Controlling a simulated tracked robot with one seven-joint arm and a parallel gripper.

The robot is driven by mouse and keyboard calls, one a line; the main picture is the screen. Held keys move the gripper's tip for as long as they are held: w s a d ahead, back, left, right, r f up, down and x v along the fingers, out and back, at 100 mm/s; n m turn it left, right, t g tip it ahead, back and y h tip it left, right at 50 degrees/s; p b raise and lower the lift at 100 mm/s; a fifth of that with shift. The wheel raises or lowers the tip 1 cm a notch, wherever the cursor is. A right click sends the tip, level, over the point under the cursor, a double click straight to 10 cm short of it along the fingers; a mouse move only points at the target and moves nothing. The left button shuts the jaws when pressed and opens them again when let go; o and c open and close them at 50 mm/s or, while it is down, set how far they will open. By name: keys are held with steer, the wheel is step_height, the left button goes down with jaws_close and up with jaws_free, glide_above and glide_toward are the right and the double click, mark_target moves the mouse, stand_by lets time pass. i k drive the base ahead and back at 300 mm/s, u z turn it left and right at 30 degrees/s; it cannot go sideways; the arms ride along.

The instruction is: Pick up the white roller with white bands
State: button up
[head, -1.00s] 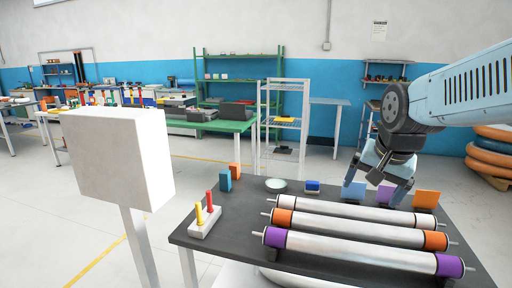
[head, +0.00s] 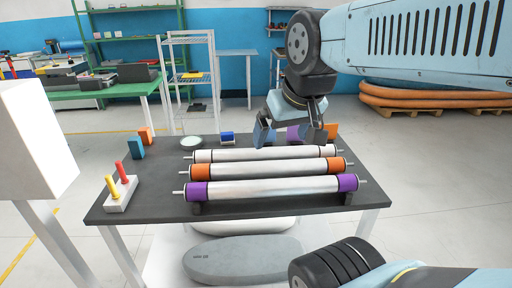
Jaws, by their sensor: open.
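Three rollers lie side by side across the dark table. The white roller with white bands (head: 240,155) is the farthest back. In front of it are the roller with orange bands (head: 265,168) and the roller with purple bands (head: 270,188), nearest me. My gripper (head: 291,140) is open and empty, pointing down above and near the right part of the white-banded roller. Its fingers are apart, and I cannot tell whether they touch the roller.
Small blue, purple and orange blocks (head: 331,131) and a pale dish (head: 191,142) stand along the table's back. A peg block (head: 121,194) is at the left. A white panel on a post (head: 35,145) stands left of the table (head: 150,204). A grey board (head: 243,262) lies below.

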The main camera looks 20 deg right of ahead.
mark_target(224, 156)
steer(key=k, duration=1.3)
steer(key=u, duration=0.35)
steer(key=i, duration=1.65)
steer(key=z, duration=0.35)
